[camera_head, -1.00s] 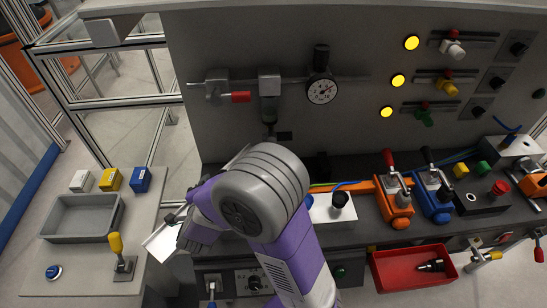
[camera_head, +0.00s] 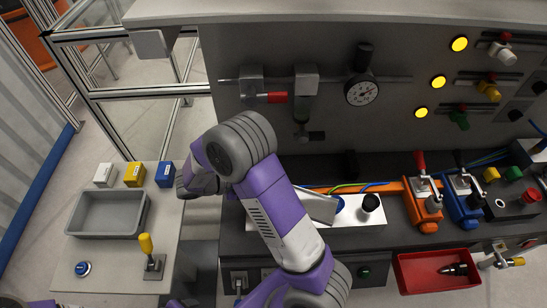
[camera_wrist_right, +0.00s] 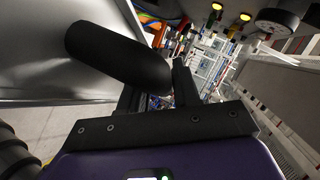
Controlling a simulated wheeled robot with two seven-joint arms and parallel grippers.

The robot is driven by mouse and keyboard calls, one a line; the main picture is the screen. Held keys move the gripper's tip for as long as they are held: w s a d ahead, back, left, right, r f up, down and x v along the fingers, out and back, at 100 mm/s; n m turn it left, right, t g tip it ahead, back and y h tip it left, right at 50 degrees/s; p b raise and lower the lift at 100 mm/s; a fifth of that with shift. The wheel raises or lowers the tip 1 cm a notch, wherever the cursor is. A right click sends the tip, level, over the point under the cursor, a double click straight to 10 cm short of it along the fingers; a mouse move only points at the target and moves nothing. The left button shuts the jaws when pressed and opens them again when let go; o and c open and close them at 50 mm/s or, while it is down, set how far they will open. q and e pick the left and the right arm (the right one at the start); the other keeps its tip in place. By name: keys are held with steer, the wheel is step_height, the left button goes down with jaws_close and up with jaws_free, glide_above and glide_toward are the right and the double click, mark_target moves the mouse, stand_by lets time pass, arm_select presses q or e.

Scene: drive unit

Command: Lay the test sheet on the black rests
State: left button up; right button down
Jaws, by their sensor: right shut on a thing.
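The test sheet is a thin grey plate (camera_head: 318,207), tilted beside my right forearm over the white block (camera_head: 345,222). In the right wrist view a broad silvery sheet (camera_wrist_right: 45,65) fills the left side, with a thick dark cylinder (camera_wrist_right: 118,55) against it. In the head view my own forearm hides this gripper. I cannot clearly make out the black rests. A black round cap (camera_head: 370,203) stands on the white block. My left gripper is not in view.
Orange (camera_head: 425,200) and blue (camera_head: 461,202) clamps stand right of the white block. A red tray (camera_head: 405,280) sits in front. A grey tray (camera_head: 75,232) and a yellow-handled lever (camera_head: 147,246) are on the left table. A gauge (camera_head: 362,91) hangs behind.

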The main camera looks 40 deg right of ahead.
steer(key=w+d, duration=1)
steer(key=w, duration=0.2)
step_height(320, 180, down, 11)
steer(key=shift+w+d, duration=0.1)
steer(key=shift+d, duration=0.05)
steer(key=shift+w+f, duration=0.15)
steer(key=shift+f, duration=0.05)
steer(key=c, duration=0.8)
jaws_free()
steer(key=shift+f, duration=0.1)
steer(key=v, duration=1.2)
steer(key=shift+b, duration=0.4)
